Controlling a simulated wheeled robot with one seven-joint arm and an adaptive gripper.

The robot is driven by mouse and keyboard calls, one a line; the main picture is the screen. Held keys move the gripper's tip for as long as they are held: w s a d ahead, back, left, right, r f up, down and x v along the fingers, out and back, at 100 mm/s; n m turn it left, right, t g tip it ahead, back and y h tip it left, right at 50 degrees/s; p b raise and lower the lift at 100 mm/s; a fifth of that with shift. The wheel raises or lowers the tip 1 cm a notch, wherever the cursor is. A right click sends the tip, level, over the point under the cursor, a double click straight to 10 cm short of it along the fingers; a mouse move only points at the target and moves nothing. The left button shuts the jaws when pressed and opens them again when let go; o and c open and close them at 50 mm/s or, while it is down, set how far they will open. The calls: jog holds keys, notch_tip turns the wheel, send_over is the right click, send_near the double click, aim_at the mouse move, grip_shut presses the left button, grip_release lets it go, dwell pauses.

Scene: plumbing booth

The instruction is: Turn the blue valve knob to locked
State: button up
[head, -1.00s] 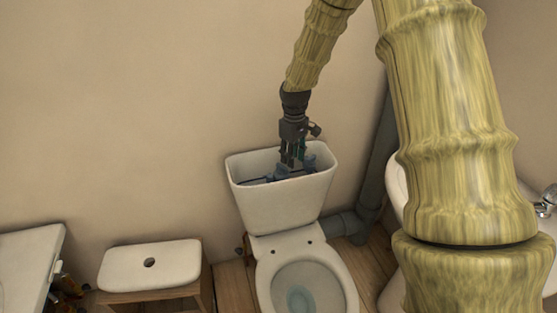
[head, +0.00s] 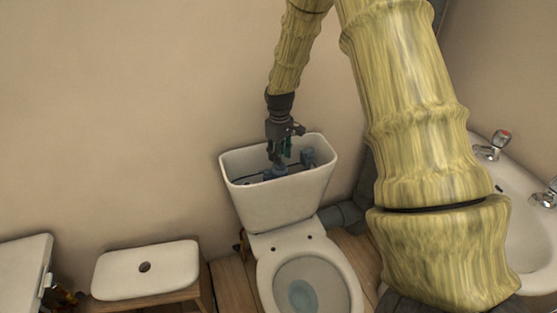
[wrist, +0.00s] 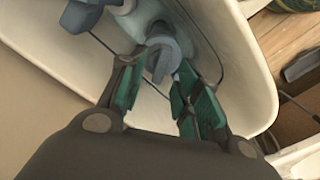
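The open toilet tank (head: 268,208) stands against the wall, with grey-blue fittings inside. A blue-grey fitting (head: 275,173) lies below my gripper (head: 279,160), and another blue-grey fitting (head: 308,157) stands to its right. I cannot tell for sure which is the valve knob. In the wrist view, my gripper (wrist: 160,75) has its two green-padded fingers apart. A curved blue-grey part (wrist: 162,52) shows between and just beyond the fingertips. I see no clear contact on both sides. The knob's locked or unlocked marking is not visible.
The tank's white rim (wrist: 238,60) runs close around the fingers. The toilet bowl (head: 310,285) is in front. A white-topped stool (head: 146,270) stands at left, and a sink (head: 525,215) with a red-marked tap (head: 502,138) at right. A dark pipe (head: 345,215) runs beside the tank.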

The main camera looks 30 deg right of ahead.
jog(key=shift+a+f, duration=0.1)
jog(key=shift+f, duration=1.55)
grip_shut()
